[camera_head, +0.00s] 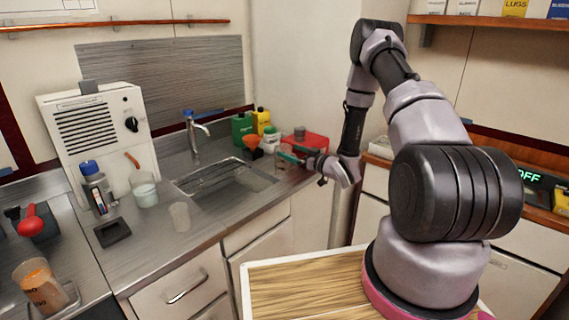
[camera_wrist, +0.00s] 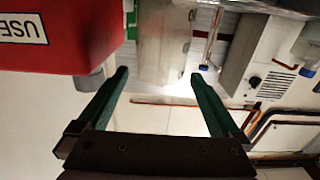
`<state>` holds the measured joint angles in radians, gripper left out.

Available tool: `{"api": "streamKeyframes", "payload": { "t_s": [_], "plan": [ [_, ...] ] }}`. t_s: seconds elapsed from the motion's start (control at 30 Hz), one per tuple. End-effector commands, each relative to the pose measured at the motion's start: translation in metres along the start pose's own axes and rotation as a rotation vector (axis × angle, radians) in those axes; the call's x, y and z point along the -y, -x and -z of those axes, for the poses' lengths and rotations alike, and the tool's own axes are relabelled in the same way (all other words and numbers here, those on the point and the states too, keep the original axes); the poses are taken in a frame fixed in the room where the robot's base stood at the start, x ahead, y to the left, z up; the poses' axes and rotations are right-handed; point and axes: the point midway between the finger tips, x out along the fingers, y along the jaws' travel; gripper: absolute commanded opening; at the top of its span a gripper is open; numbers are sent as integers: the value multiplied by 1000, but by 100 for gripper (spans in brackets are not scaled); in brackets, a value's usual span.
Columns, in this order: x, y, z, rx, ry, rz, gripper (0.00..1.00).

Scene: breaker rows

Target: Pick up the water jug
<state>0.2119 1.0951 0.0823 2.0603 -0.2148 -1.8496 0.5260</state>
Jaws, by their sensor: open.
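My gripper (camera_head: 283,154) is open, its two green fingers apart, over the counter's far right end. In the wrist view, which appears upside down, the fingers (camera_wrist: 162,74) have a greyish, partly see-through, straight-sided shape (camera_wrist: 165,40) beyond and between them. It may be the water jug; I cannot tell for sure, and no finger visibly touches it. In the head view that spot is mostly hidden by the gripper. A clear bottle with a blue cap (camera_head: 97,187) stands at the left by the heater-like white box; it also shows in the wrist view (camera_wrist: 308,45).
A red box (camera_head: 302,142) labelled USED is close beside my gripper, large in the wrist view (camera_wrist: 60,35). The sink (camera_head: 215,182) and faucet (camera_head: 196,132) are to the left.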

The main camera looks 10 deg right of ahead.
Motion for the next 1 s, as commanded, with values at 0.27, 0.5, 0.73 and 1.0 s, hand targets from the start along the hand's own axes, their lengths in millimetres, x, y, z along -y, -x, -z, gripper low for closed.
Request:
{"api": "streamKeyframes", "payload": {
  "t_s": [0.27,0.5,0.73,1.0],
  "plan": [
    [1,-37,0,-1,3,3,100],
    [0,-40,0,0,1,0,100],
    [0,-40,0,0,1,1,24],
    [0,-40,1,-1,1,1,0]
  ]
}}
